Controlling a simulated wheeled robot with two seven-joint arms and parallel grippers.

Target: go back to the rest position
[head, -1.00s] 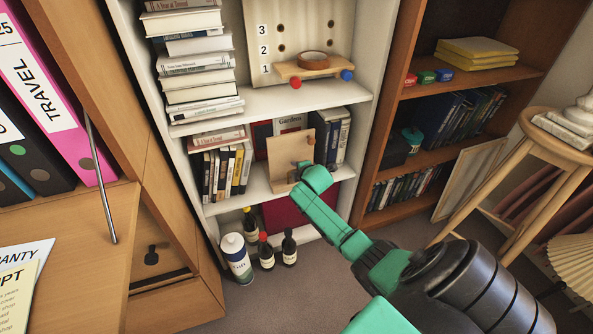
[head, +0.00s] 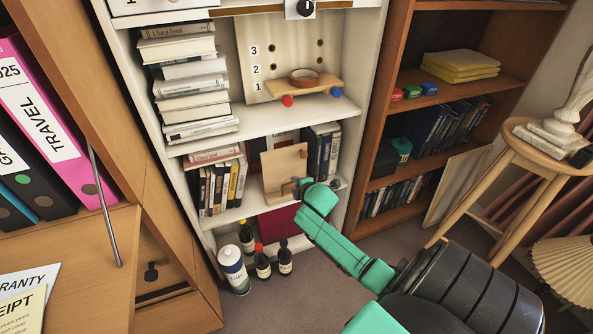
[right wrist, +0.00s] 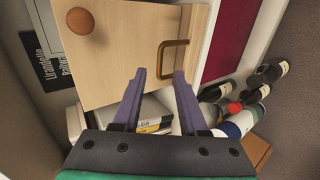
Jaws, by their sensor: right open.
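My right arm reaches in from the lower right of the head view. Its gripper (head: 298,187) is at the front of a light wooden panel (head: 283,170) on the middle shelf of the white bookcase. In the right wrist view the two purple fingers (right wrist: 160,76) are apart with nothing between them. Ahead of them is the panel (right wrist: 125,45), with a round wooden knob (right wrist: 80,20) and a bent brass handle (right wrist: 172,58). The fingertips appear close to the handle, but I cannot tell whether they touch the panel. My left gripper is not in view.
Books (head: 222,186) flank the panel. A wooden stool (head: 545,160) stands at the right, a desk (head: 88,262) at the left. Carpet is clear between.

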